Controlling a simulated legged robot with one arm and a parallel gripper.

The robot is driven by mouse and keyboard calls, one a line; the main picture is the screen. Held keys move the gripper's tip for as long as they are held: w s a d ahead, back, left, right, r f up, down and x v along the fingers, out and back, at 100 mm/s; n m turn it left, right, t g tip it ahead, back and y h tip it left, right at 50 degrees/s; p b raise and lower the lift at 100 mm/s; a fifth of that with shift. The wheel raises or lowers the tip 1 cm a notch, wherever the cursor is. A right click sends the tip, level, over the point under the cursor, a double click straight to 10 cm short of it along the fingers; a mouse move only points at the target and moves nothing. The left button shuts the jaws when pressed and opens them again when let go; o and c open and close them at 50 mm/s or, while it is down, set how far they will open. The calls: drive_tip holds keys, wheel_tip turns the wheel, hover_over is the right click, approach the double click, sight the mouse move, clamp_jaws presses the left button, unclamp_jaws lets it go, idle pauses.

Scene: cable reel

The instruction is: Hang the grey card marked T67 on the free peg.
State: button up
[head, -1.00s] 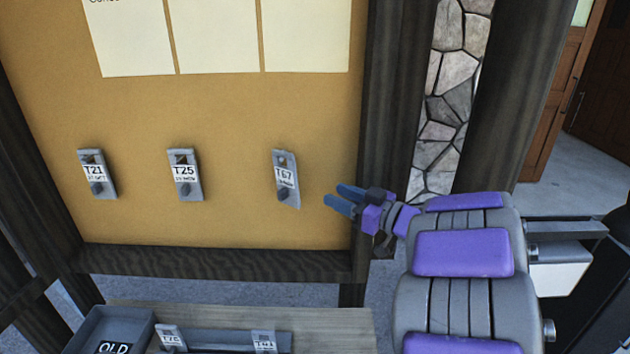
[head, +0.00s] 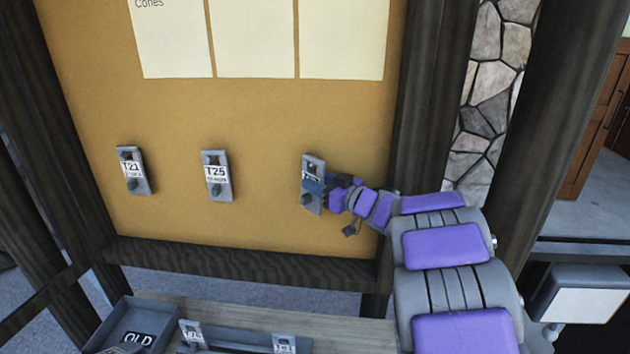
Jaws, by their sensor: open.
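The grey T67 card (head: 311,167) is on the tan board, the rightmost in a row of three cards. Its label is mostly covered by my gripper. My gripper (head: 316,186) is open, with its blue fingers at the middle of this card; I cannot tell whether they touch it. A dark round peg or knob (head: 306,198) shows at the card's lower part. The T21 card (head: 132,170) and the T25 card (head: 216,175) are on the board to the left. No bare peg shows on the board.
Below the board, a grey tray marked OLD (head: 120,318) stands on a wooden bench (head: 345,318). Beside it is a grey rack (head: 240,342) with two more cards. Dark posts (head: 432,110) and a bottom rail (head: 230,266) frame the board. Paper sheets hang above.

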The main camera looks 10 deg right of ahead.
drive_tip(key=shift+w+a, duration=0.3)
drive_tip(key=shift+w, duration=0.15)
clamp_jaws()
idle(0.4)
drive_tip(key=shift+w+a+p, duration=0.2)
drive_tip(key=shift+w+p, duration=0.55)
drive_tip(key=shift+p, duration=0.3)
idle(3.0)
drive_tip(key=shift+o, duration=0.4)
unclamp_jaws()
drive_tip(key=shift+a+r, duration=0.1)
drive_tip(key=shift+a, duration=0.1)
drive_tip(key=shift+d, duration=0.1)
